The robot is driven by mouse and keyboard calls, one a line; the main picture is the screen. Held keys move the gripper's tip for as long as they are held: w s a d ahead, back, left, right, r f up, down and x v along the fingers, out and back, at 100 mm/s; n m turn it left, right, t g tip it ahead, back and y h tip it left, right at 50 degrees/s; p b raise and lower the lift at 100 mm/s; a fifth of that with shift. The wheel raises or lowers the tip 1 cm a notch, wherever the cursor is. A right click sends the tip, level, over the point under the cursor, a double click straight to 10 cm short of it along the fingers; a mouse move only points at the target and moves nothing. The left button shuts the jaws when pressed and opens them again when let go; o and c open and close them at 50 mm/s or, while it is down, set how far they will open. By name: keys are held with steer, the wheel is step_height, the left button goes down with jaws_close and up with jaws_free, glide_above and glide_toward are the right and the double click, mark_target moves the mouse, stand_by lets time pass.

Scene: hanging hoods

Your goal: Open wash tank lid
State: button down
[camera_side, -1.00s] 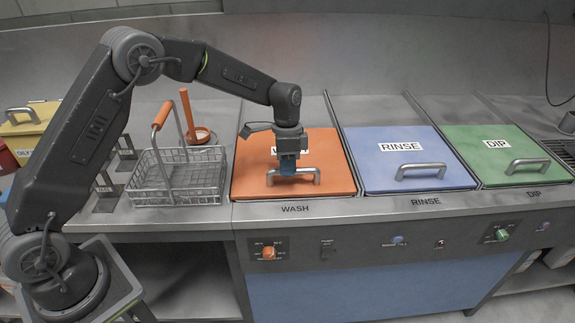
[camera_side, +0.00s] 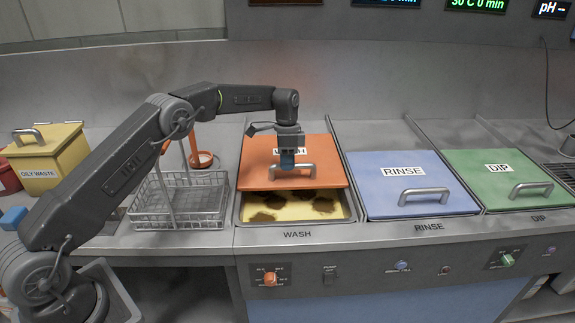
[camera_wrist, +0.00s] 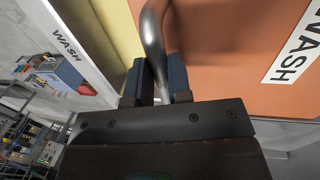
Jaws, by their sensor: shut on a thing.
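The orange wash lid (camera_side: 258,174) is raised or slid back from the front of the wash tank (camera_side: 347,214). A strip of yellowish liquid with dark brown patches (camera_side: 297,206) shows at the front of the tank. My gripper (camera_side: 288,165) is shut on the lid's metal handle (camera_side: 318,169). In the wrist view the dark fingers (camera_wrist: 158,82) lie on both sides of the handle bar (camera_wrist: 153,38), with the orange lid (camera_wrist: 215,60) behind. My gripper partly hides the WASH label in the side view.
The blue rinse lid (camera_side: 385,178) and green dip lid (camera_side: 485,165) are closed to the right. A wire basket (camera_side: 180,205) stands left of the wash tank. A yellow oily waste bin (camera_side: 62,160) is at far left.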

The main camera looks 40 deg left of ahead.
steer(key=shift+w+d, duration=0.1)
steer(key=c, duration=1.1)
jaws_free()
steer(key=shift+o, duration=0.2)
step_height(320, 180, up, 7)
steer(key=a, duration=0.1)
steer(key=shift+w+r, duration=0.2)
steer(key=shift+w, duration=0.25)
